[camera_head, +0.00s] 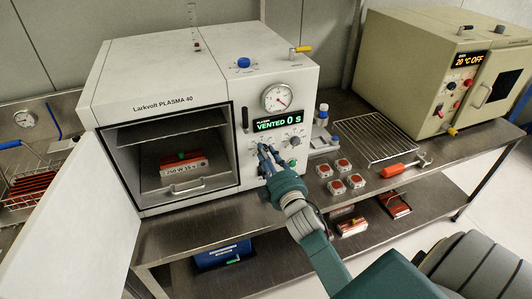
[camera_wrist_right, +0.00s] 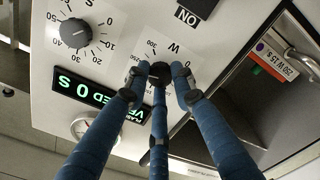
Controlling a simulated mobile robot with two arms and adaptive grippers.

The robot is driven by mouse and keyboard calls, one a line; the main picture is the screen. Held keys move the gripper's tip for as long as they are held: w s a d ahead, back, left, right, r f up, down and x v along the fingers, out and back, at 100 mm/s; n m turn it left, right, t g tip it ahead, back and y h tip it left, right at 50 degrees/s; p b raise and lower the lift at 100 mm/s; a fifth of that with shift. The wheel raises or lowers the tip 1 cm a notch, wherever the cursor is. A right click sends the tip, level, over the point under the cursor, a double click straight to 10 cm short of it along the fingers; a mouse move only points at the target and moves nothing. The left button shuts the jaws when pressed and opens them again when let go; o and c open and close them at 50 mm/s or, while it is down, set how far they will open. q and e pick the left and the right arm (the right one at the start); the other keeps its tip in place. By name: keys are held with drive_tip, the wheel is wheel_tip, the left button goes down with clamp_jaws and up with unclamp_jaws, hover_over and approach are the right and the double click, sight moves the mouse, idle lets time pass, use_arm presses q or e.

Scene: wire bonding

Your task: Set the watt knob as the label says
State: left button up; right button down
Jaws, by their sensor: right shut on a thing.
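The watt knob (camera_wrist_right: 159,70) is a small dark knob on the white front panel, inside a dial marked W with a scale. The fingers of my right gripper (camera_wrist_right: 160,80) are closed around it; the head view also shows this gripper (camera_head: 266,153) at the panel. The fingers hide much of the knob, and I cannot tell its setting. A label reading 250 W 15 s (camera_head: 184,170) is on the tray inside the open chamber; it also shows in the wrist view (camera_wrist_right: 275,60). My left gripper is not in view.
A second knob (camera_wrist_right: 75,33) with a seconds scale sits beside the watt dial. The green display (camera_head: 278,121) reads VENTED 0 S. The chamber door (camera_head: 62,220) stands open at the left. Several small red-topped pieces (camera_head: 343,164) and a wire rack (camera_head: 380,143) lie on the bench to the right.

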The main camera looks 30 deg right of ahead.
drive_tip(key=shift+f+m, duration=0.1)
drive_tip(key=shift+m, duration=1)
drive_tip(key=c, duration=1.5)
unclamp_jaws()
drive_tip(key=shift+o, duration=0.2)
drive_tip(key=shift+s, duration=0.1)
drive_tip(key=v, duration=1.2)
drive_tip(key=shift+p, duration=0.3)
